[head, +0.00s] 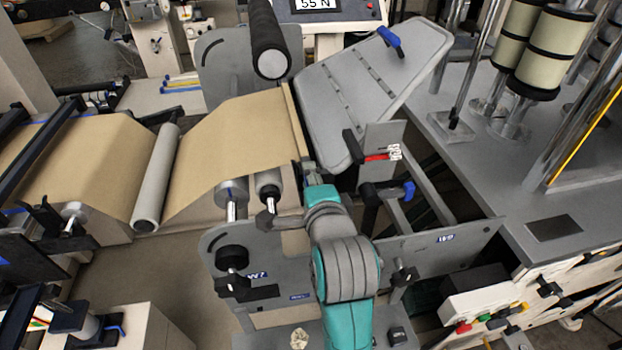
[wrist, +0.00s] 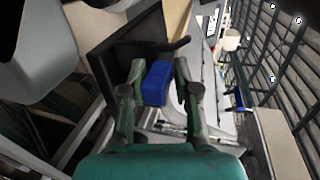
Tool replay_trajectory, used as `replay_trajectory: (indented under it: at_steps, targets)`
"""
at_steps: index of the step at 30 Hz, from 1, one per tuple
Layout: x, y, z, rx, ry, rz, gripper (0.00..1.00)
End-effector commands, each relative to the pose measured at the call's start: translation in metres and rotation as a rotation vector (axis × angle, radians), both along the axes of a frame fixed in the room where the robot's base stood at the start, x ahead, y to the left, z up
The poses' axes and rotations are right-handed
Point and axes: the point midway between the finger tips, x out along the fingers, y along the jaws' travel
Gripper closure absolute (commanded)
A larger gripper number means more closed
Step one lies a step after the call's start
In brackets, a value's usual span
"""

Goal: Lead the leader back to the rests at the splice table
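The tan kraft web (head: 235,135) runs from the left over a roller and ends at a narrow wooden-looking bar (head: 294,120), which I take for the leader. My gripper (head: 309,178) is at the near end of this bar in the head view; its fingertips are small and partly hidden by my wrist there. In the wrist view, my gripper (wrist: 160,88) has its fingers closed against both sides of a blue block (wrist: 157,82). A tan strip (wrist: 178,18) shows beyond it. Which surface is the splice table, and where its rests are, I cannot tell.
A tilted grey panel (head: 365,85) with a blue handle (head: 390,38) stands right of the bar. A black-covered roller (head: 268,45) is above the web. A bracket with a red tab (head: 378,157) and a grey side plate (head: 440,240) lie close to my arm.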

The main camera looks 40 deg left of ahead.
Motion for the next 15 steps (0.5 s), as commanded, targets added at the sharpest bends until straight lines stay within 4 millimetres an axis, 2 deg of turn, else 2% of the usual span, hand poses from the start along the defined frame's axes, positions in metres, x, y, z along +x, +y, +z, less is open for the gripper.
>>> replay_trajectory:
  at_steps: [8, 15]
  targets:
    - [0.0, 0.0, 0.0, -0.002, 0.002, 0.0, 1.0]
    - [-0.001, 0.001, 0.019, -0.003, 0.003, 0.001, 1.0]
